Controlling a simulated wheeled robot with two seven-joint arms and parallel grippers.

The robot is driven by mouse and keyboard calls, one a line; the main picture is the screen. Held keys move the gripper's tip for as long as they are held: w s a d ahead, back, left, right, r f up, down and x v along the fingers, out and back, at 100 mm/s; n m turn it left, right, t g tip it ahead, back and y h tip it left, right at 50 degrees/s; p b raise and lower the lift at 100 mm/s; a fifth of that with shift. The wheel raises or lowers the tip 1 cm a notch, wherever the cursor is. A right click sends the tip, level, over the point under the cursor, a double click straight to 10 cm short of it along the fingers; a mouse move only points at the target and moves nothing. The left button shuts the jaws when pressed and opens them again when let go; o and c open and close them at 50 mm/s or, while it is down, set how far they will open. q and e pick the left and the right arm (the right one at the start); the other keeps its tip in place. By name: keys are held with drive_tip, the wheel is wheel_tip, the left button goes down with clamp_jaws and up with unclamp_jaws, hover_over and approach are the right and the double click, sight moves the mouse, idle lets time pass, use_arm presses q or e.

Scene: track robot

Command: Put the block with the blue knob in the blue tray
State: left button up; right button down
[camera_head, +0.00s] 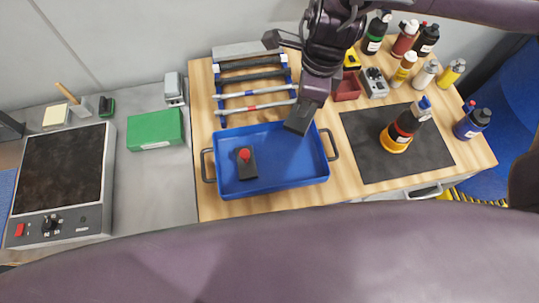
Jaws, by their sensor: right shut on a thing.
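The blue tray (287,187) lies on the wooden table, near the middle of the head view. A dark block with a red knob (245,164) stands in its left part. My right gripper (307,105) reaches down over the tray's back right part. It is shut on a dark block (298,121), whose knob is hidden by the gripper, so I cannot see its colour. I cannot tell whether this block touches the tray floor. My left gripper is not in view.
A rack with several bars (250,94) stands behind the tray. Several bottles stand at the back right. A green box (155,129) and a hotplate (62,170) are on the left.

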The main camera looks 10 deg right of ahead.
drive_tip(key=n, duration=0.2)
drive_tip(key=r+n, duration=0.1)
drive_tip(key=n, duration=0.1)
drive_tip(key=n+p, duration=0.1)
drive_tip(key=n, duration=0.1)
drive_tip(key=shift+s+a+r+n+g, duration=0.25)
drive_tip(key=shift+s+a+n+g, duration=0.05)
drive_tip(key=shift+s+a+g, duration=0.1)
drive_tip(key=shift+n, duration=0.3)
drive_tip(key=shift+f, duration=0.35)
hover_over(292, 155)
wheel_tip(292, 155, down, 14)
drive_tip(key=f, duration=0.1)
wheel_tip(292, 155, down, 3)
drive_tip(key=shift+s+f+b, duration=0.15)
drive_tip(key=shift+b, duration=0.5)
drive_tip(key=shift+f, duration=0.5)
